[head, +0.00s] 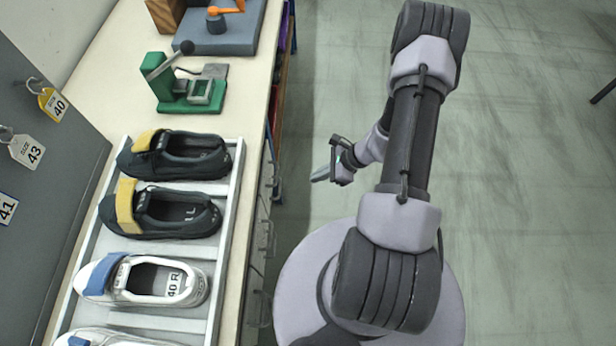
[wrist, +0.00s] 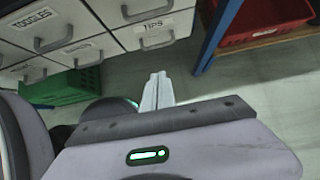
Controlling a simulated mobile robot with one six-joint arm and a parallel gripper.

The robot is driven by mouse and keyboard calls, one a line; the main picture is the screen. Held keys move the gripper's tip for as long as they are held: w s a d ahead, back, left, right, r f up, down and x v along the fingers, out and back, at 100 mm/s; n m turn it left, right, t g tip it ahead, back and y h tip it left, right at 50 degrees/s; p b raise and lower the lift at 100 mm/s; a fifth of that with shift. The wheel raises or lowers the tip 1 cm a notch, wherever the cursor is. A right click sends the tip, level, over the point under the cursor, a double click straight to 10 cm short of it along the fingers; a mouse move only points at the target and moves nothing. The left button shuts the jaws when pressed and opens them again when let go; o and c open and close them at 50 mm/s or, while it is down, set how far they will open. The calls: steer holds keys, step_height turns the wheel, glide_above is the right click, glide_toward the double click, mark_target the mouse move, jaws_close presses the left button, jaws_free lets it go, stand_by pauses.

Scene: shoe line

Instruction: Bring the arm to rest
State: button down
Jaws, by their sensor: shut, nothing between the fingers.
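My gripper (head: 322,177) hangs over the floor to the right of the bench in the head view, clear of the bench edge. In the wrist view its fingers (wrist: 157,90) are together with nothing between them. My arm is folded above my base, on the right of the head view. No object is in contact with the gripper.
The bench (head: 110,75) carries a rack (head: 228,200) of dark and white shoes, a green press (head: 190,92) and a grey-based tool (head: 222,38). Labelled drawers (wrist: 150,12) and a red bin (wrist: 262,18) show in the wrist view.

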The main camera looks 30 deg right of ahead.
steer(key=w+a+r+n, duration=0.2)
steer(key=a+r+n, duration=0.1)
steer(key=r, duration=0.5)
steer(key=w+a+r+n+g, duration=0.1)
steer(key=a+r+n, duration=0.15)
steer(key=r, duration=0.55)
steer(key=w+a+r+n, duration=0.2)
steer(key=r+n, duration=0.2)
steer(key=r, duration=0.4)
steer(key=s+a+r+n+h, duration=0.1)
steer(key=s+a+r+n, duration=0.2)
steer(key=s+r, duration=0.2)
steer(key=s+a+r+n+t+h, duration=0.1)
steer(key=s+a+r+n+h, duration=0.1)
steer(key=r, duration=0.5)
steer(key=s+a+r+n+t+h, duration=0.1)
steer(key=s+a+r+n, duration=0.3)
steer(key=s+r+n, duration=0.2)
steer(key=s, duration=0.2)
steer(key=shift+s+a+r, duration=0.15)
steer(key=shift+s+r, duration=0.1)
steer(key=shift+s, duration=0.1)
